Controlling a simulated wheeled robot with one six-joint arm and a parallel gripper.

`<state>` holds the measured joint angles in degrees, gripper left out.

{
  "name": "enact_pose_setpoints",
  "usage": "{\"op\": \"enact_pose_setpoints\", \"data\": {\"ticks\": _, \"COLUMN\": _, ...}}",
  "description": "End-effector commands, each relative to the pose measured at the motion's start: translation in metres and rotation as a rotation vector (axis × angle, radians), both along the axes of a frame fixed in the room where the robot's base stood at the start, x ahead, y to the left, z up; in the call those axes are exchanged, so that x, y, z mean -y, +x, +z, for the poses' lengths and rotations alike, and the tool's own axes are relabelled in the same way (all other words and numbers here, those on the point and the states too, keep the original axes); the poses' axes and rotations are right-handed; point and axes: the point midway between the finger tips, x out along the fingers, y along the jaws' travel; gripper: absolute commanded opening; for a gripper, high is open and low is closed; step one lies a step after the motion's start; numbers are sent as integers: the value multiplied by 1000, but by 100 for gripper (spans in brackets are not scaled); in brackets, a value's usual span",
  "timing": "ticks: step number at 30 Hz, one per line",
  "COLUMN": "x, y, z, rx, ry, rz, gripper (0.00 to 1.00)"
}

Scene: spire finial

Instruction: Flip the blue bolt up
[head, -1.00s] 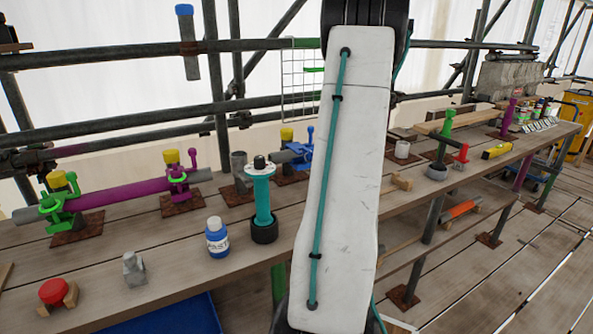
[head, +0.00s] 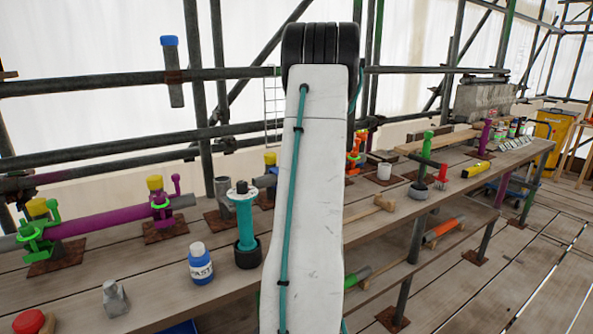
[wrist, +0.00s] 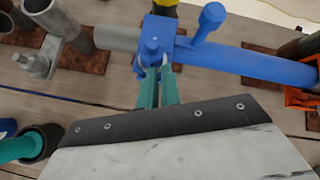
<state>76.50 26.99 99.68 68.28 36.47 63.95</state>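In the wrist view a blue clamp (wrist: 160,30) sits on a pipe whose right part is blue (wrist: 245,58). A blue bolt-like piece (wrist: 152,56) hangs from the clamp's near side. A blue post with a rounded head (wrist: 206,22) sticks out to its right. My gripper (wrist: 160,75) has two teal fingers pointing at the hanging piece, close together with a narrow gap. Their tips overlap the piece in the picture; I cannot tell whether they grip it. In the head view my white arm hides my gripper and the blue clamp.
A teal tool in a black cup (head: 246,240) stands left of my arm, with a blue-labelled bottle (head: 201,264) beside it. A purple pipe with green and purple clamps (head: 108,217) lies to the left. An orange clamp (wrist: 300,95) is at the right in the wrist view.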

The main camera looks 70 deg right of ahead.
Motion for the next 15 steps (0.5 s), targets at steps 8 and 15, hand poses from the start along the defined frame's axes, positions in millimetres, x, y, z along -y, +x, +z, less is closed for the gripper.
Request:
{"op": "enact_pose_setpoints", "data": {"ticks": 8, "x": 4, "y": 15, "z": 9, "rx": 11, "ry": -9, "rz": 6, "gripper": 0}}
{"op": "enact_pose_setpoints", "data": {"ticks": 15, "x": 3, "y": 16, "z": 10, "rx": 13, "ry": -9, "rz": 7, "gripper": 0}}
